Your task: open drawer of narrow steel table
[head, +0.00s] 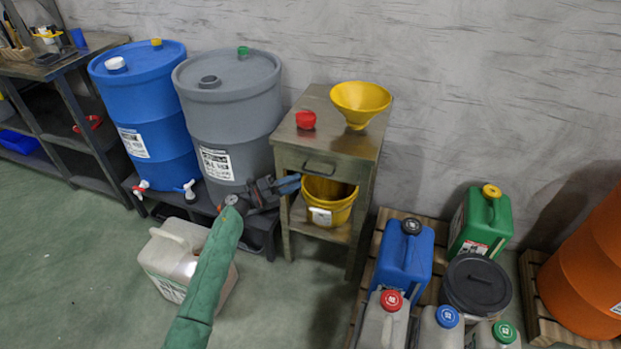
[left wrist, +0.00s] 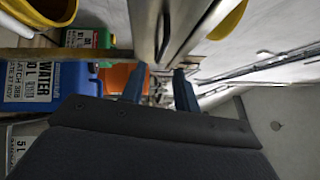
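The narrow steel table (head: 345,143) stands against the wall, with a closed drawer front (head: 295,160) under its top. A dark bar handle (head: 319,170) sits on the drawer front. My left gripper (head: 297,182) is just left of the handle and near its height. In the left wrist view my left gripper (left wrist: 160,88) has its two blue fingers apart with nothing held. The handle (left wrist: 162,38) shows beyond the fingertips, roughly in line with the gap; I see no contact. My right gripper is out of view.
A red cap (head: 306,119) and a yellow funnel (head: 360,101) are on the tabletop; a yellow bucket (head: 330,205) is on the shelf below. Blue (head: 155,110) and grey (head: 232,125) barrels stand left. Jerrycans on a pallet, including a blue one (head: 403,258), stand right.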

